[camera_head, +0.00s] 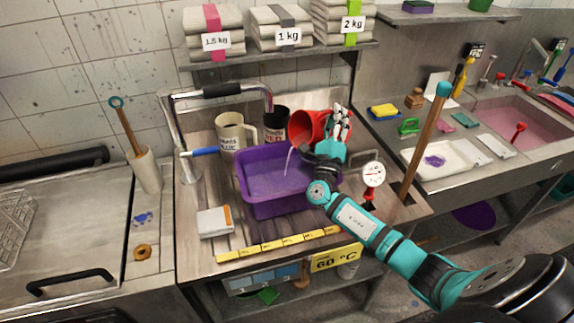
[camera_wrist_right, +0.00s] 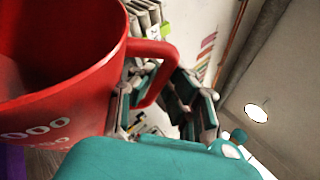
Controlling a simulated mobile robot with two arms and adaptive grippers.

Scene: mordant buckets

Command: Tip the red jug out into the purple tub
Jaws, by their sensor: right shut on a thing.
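The red jug (camera_head: 306,127) is tilted to the left above the purple tub (camera_head: 262,206) in the head view. A thin pale stream runs from its lip down into the tub. The tub stands on the metal bench and holds some liquid. My right gripper (camera_head: 338,128) is shut on the jug's handle. In the right wrist view the jug (camera_wrist_right: 70,80) fills the left side, with white markings, and the right gripper's fingers (camera_wrist_right: 165,95) are around its handle. My left gripper is not in view.
A cream jug (camera_head: 232,133) and a dark mug (camera_head: 274,125) stand behind the tub. A white box (camera_head: 214,221) lies to its left front. A round dial (camera_head: 373,174) and a wooden pole (camera_head: 425,140) stand to the right. A tap arm (camera_head: 222,91) reaches over the back.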

